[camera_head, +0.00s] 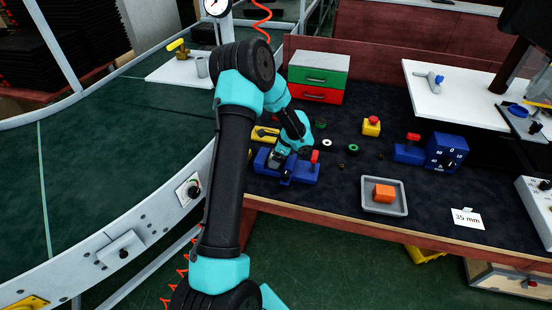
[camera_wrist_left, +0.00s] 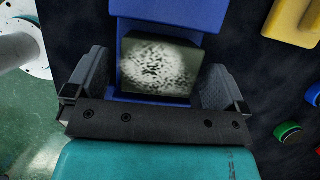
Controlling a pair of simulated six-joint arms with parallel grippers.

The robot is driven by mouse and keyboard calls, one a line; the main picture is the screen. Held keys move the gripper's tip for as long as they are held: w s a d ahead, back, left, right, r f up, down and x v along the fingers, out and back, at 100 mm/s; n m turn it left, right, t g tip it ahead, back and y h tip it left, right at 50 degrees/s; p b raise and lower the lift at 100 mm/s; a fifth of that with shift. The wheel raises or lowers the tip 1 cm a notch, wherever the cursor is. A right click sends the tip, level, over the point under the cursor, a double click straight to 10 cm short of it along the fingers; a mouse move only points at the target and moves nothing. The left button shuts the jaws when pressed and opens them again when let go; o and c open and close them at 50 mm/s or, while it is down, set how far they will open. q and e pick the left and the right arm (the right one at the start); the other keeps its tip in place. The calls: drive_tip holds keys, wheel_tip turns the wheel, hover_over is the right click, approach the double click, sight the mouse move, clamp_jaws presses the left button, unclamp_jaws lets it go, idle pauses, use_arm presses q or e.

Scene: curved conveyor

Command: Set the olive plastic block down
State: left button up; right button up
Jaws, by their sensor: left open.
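The olive block (camera_wrist_left: 157,70) shows in the left wrist view as a dark olive box with a pale speckled face. It sits at a blue fixture (camera_wrist_left: 166,14), with blue behind it and along its left side. My left gripper (camera_wrist_left: 156,62) is open, with one finger on each side of the block and a visible gap at each side. In the head view my left gripper (camera_head: 279,156) is low over the blue fixture (camera_head: 303,173) with a red knob; the block is hard to make out there. My right gripper is in neither view.
A grey tray (camera_head: 370,206) holds an orange block (camera_head: 384,194). A green and red drawer box (camera_head: 318,77) stands behind the arm. A second blue fixture (camera_head: 409,154), a blue box (camera_head: 447,152) and a yellow button box (camera_head: 371,127) are to the right. The curved conveyor (camera_head: 90,190) is left.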

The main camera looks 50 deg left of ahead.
use_arm(q)
drive_tip(key=v, duration=1)
